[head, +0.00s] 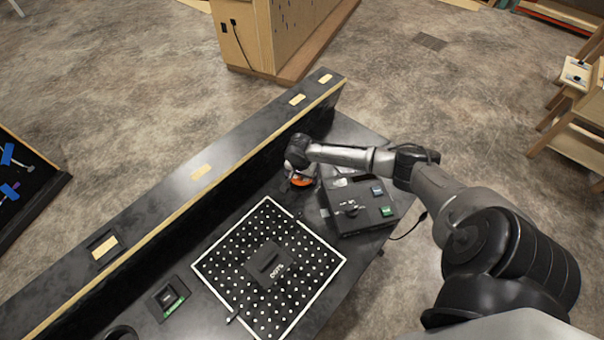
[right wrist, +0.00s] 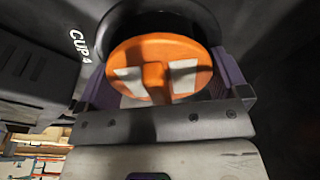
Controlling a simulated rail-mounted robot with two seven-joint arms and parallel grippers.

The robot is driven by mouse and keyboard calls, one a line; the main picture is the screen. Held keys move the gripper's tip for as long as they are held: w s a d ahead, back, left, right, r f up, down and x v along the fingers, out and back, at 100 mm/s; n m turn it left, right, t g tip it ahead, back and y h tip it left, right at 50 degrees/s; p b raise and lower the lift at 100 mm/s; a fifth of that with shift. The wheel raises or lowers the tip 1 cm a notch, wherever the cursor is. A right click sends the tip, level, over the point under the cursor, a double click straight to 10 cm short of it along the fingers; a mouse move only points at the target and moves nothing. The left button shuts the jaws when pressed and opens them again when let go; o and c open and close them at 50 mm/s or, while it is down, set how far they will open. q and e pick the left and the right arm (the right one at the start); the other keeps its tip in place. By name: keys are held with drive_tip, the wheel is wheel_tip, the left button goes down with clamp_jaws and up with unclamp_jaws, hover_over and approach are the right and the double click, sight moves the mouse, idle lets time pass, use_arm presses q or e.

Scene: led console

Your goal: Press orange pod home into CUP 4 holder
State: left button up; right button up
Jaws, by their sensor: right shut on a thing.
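The orange pod (right wrist: 185,52) is a round disc with a raised rib across its face. In the right wrist view it sits in front of the round dark CUP 4 holder (right wrist: 128,22), whose white label reads at its left. I cannot tell how deep the pod sits in the holder. My right gripper (right wrist: 156,88) is shut on the pod's rib with its pale fingertips. In the head view, a sliver of the orange pod (head: 302,181) shows under my right gripper (head: 299,176) against the low black wall. My left gripper is in neither view.
A black box with knobs and colored buttons (head: 358,207) stands just right of the pod. A white-bordered dotted panel (head: 222,257) carries a block marked DOTS (head: 270,265). A small green-lit unit (head: 169,297) lies at the lower left. The black wall (head: 165,195) runs along the console's back.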

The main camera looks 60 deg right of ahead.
drive_tip(key=o, duration=0.5)
drive_tip(key=shift+s+f, duration=0.1)
drive_tip(key=shift+f, duration=0.05)
wheel_tip(320, 180, up, 6)
drive_tip(key=shift+p, duration=1.15)
wheel_tip(320, 180, up, 4)
drive_tip(key=p, duration=0.5)
drive_tip(key=shift+w+a+p, duration=0.2)
drive_tip(key=shift+a+p, duration=0.05)
drive_tip(key=shift+p, duration=0.1)
drive_tip(key=w+a+r+n+b, duration=0.1)
drive_tip(key=w+a+r+n, duration=0.1)
drive_tip(key=a+r, duration=0.3)
drive_tip(key=w+a+r+n+b, duration=0.1)
drive_tip(key=a+r+n, duration=0.3)
drive_tip(key=a, duration=0.5)
drive_tip(key=w+a+r+n+t, duration=0.1)
drive_tip(key=w+a+r+n, duration=0.2)
drive_tip(key=a, duration=0.4)
drive_tip(key=shift+w+a+r+y+b, duration=0.1)
drive_tip(key=shift+w+r+y+b, duration=0.15)
drive_tip(key=shift+r, duration=0.45)
drive_tip(key=shift+w+r+y+b, duration=0.15)
drive_tip(key=shift+w+r, duration=0.1)
drive_tip(key=shift+r, duration=0.45)
